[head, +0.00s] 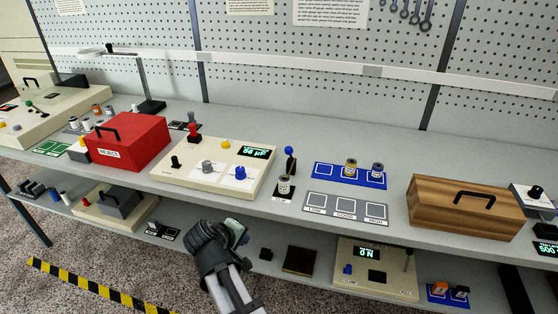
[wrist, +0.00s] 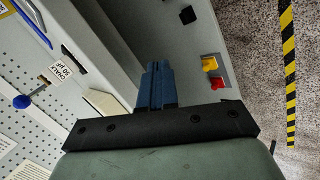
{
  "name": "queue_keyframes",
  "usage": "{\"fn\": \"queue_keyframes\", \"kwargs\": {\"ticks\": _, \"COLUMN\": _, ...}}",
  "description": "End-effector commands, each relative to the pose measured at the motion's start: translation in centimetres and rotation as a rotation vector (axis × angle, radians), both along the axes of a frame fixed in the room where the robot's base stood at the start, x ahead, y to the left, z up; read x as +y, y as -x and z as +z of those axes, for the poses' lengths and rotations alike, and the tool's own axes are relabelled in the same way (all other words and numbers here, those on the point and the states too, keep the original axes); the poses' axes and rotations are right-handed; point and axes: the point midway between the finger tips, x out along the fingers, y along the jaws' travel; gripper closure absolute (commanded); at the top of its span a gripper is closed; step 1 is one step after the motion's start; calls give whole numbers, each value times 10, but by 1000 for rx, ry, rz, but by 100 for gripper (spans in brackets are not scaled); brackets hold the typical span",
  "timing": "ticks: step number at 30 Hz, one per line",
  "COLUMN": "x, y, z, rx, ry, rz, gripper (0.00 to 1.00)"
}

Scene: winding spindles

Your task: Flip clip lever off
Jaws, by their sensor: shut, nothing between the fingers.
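The clip stand (head: 283,196) sits on the bench top, right of the cream meter box. A small labelled can (head: 284,184) stands in it. The clip lever (head: 289,156) rises behind the can, roughly upright, with a blue ball on top. In the wrist view a blue ball on a stem (wrist: 22,101) shows at the left edge beside a white label; it looks like this lever. My gripper (head: 240,232) is in front of the bench edge, below and left of the clip, apart from it. Its blue fingers (wrist: 155,85) are shut and empty.
The meter box (head: 215,165) with knobs and a red box (head: 128,142) stand left of the clip. A blue tray (head: 345,183), a grey sorting mat (head: 347,208) and a wooden box (head: 465,205) are to the right. The lower shelf holds a force gauge box (head: 376,278).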

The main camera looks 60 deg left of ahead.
Motion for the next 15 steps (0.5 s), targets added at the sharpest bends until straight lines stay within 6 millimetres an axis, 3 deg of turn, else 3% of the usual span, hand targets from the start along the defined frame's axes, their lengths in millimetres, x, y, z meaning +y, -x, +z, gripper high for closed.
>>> {"fn": "queue_keyframes", "kwargs": {"ticks": 3, "x": 29, "y": -15, "z": 54, "rx": -188, "ry": 23, "rz": 99, "gripper": 100}}
{"fn": "queue_keyframes", "kwargs": {"ticks": 6, "x": 43, "y": -31, "z": 84, "rx": -368, "ry": 98, "rz": 188, "gripper": 100}}
{"fn": "queue_keyframes", "kwargs": {"ticks": 15, "x": 58, "y": -57, "z": 130, "rx": -808, "ry": 442, "rz": 412, "gripper": 100}}
